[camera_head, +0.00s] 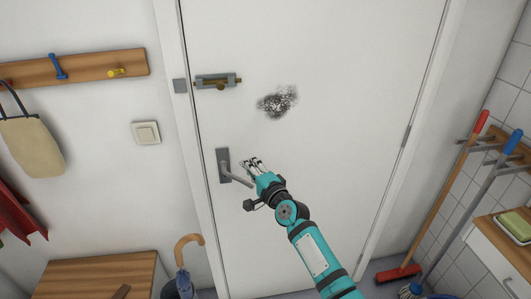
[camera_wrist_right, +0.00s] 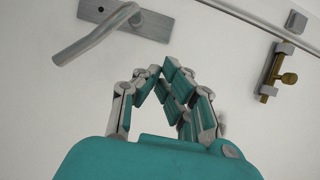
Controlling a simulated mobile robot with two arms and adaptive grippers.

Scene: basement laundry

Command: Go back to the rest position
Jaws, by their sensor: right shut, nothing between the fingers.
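My right gripper (camera_head: 254,163) is in front of the white door (camera_head: 330,150), just to the right of the door handle (camera_head: 236,177). In the right wrist view the gripper (camera_wrist_right: 156,72) is shut, with its fingertips together and nothing between them. The metal lever handle (camera_wrist_right: 100,35) shows there at the upper left, apart from the fingers. My left gripper does not show in either view.
A slide bolt (camera_head: 218,81) sits on the door above the handle, with a dark smudge (camera_head: 278,101) to its right. A light switch (camera_head: 146,132), a wooden bench (camera_head: 98,272) and an umbrella (camera_head: 187,255) are at the left. Brooms (camera_head: 455,190) lean at the right.

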